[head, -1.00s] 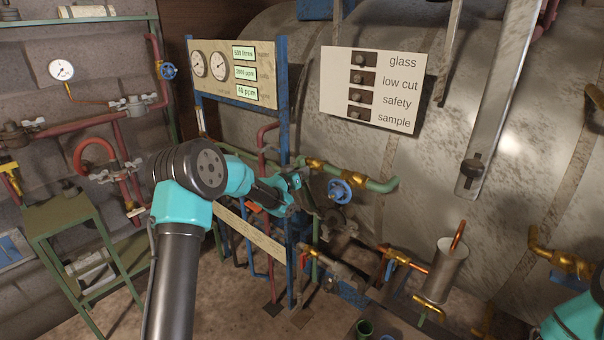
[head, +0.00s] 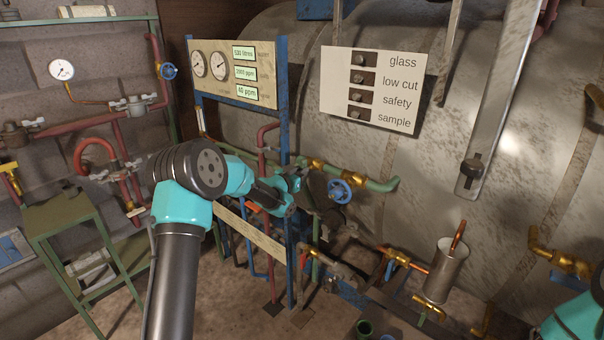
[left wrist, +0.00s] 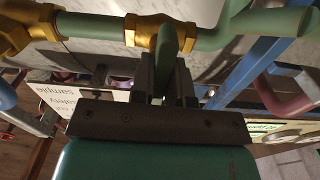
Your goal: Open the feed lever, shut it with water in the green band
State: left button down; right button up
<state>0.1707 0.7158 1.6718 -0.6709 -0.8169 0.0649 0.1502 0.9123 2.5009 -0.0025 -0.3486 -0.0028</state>
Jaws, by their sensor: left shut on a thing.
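In the left wrist view a green lever (left wrist: 167,42) stands out from a brass valve (left wrist: 146,32) on a green pipe (left wrist: 268,22). My left gripper (left wrist: 166,72) is shut on this lever, one finger on each side of it. In the head view my left gripper (head: 294,188) is beside the blue post, at the left end of the green pipe (head: 378,184); the lever is hidden there by the gripper. The panel (head: 236,74) has two dials and several green readouts; the top readout (head: 244,53) seems to say 530 litres. I cannot make out a green band.
A blue handwheel (head: 340,191) sits just right of my left gripper. A white plate (head: 370,90) reads glass, low cut, safety, sample. The large metal tank (head: 500,120) fills the right side. A green stand (head: 66,215) is at left.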

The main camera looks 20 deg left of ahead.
pick_arm(q)
jog(key=c, duration=1.1)
grip_release()
jog(key=shift+s, duration=0.1)
jog(key=v, duration=1.7)
jog(key=shift+a, duration=0.1)
jog(key=s+d+f+n+g+y, duration=0.1)
jog(key=s+d+f+g, duration=0.2)
jog(key=f, duration=0.5)
jog(key=s+d+f+n+g, duration=0.2)
jog(key=s+d+f, duration=0.2)
jog(key=f, duration=0.5)
jog(key=s+d+f+n+g+y, duration=0.1)
jog(key=s+d+f+g, duration=0.2)
jog(key=f, duration=0.5)
jog(key=s+d+f+g, duration=0.2)
jog(key=s+f, duration=0.1)
jog(key=s, duration=0.3)
jog(key=s+d+f+n+g, duration=0.1)
jog(key=s+d+f+g, duration=0.2)
jog(key=s, duration=0.4)
jog(key=s+d+f+n+g, duration=0.1)
jog(key=s+d+f+g, duration=0.2)
jog(key=s+f, duration=0.2)
jog(key=shift+s+f, duration=0.2)
jog(key=shift+s, duration=1.05)
